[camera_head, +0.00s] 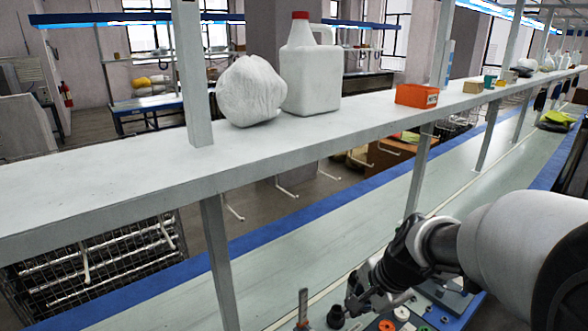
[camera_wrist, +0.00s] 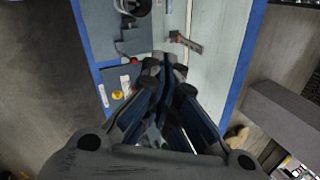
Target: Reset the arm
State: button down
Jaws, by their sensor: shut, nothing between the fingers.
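My arm comes in from the right in the head view. My gripper (camera_head: 356,303) hangs low over the bench at the lower middle, pointing down and left. In the wrist view my gripper (camera_wrist: 166,66) has its fingers together, with nothing seen between the tips. The fingertips are above the light strip of the bench (camera_wrist: 212,60), close to a small tool with a reddish handle (camera_wrist: 184,42). Whether the tips touch the bench cannot be told.
A shelf (camera_head: 130,185) on posts crosses in front, bearing a white wrapped bundle (camera_head: 250,90), a white jug (camera_head: 311,75) and an orange box (camera_head: 417,96). Below are a black cup (camera_head: 336,317) and a white ring (camera_head: 401,314). A yellow knob (camera_wrist: 118,95) is left of my fingers.

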jog(key=s+r+n+h+b, duration=0.2)
jog(key=s+n, duration=1.1)
jog(key=s, duration=0.8)
jog(key=shift+s+d+r+t+h+b, duration=0.3)
jog(key=shift+s+d+r+t+b, duration=0.15)
jog(key=shift+r+b, duration=0.45)
